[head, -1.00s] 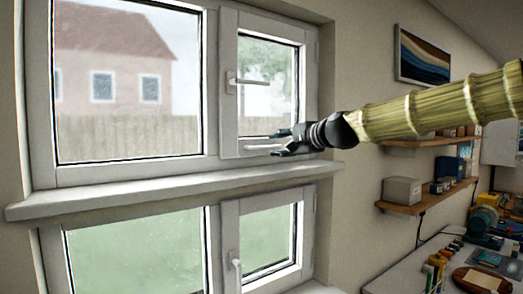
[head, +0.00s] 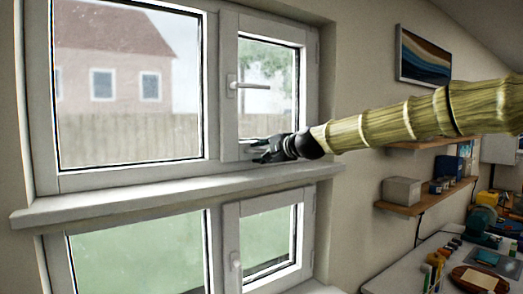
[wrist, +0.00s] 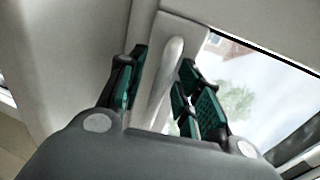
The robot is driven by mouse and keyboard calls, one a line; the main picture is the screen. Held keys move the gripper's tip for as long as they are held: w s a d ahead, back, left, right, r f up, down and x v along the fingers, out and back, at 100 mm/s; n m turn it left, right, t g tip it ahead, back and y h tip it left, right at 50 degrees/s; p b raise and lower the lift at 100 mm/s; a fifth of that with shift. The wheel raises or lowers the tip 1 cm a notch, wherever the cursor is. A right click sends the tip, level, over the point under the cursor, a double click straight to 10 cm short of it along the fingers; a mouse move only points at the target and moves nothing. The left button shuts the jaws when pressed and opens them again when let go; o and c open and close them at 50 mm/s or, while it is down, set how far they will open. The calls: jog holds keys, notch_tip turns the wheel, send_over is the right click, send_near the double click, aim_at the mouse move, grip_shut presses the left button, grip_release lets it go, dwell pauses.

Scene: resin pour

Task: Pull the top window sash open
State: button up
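The top window sash (head: 229,120) is a white-framed pane at the upper right of the window, apparently closed in its frame. Its lever handle (head: 250,86) points horizontally to the right. My gripper (head: 262,152) is at the sash's bottom rail, well below the lever. In the wrist view, my gripper (wrist: 160,95) has its two green-padded fingers apart. A pale rounded bar (wrist: 166,75), apparently a pull on the sash's bottom rail, lies between them, with gaps visible. The fingers hide most of it in the head view.
A white sill (head: 130,202) juts out just below the gripper. The lower sash (head: 232,215) has its own handle (head: 236,261) pointing down. At the right are wall shelves (head: 425,202) and a cluttered workbench (head: 400,283).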

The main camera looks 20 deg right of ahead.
jog(key=shift+w+a, duration=0.1)
jog(key=shift+c, duration=0.3)
grip_shut()
jog(key=shift+f, duration=0.1)
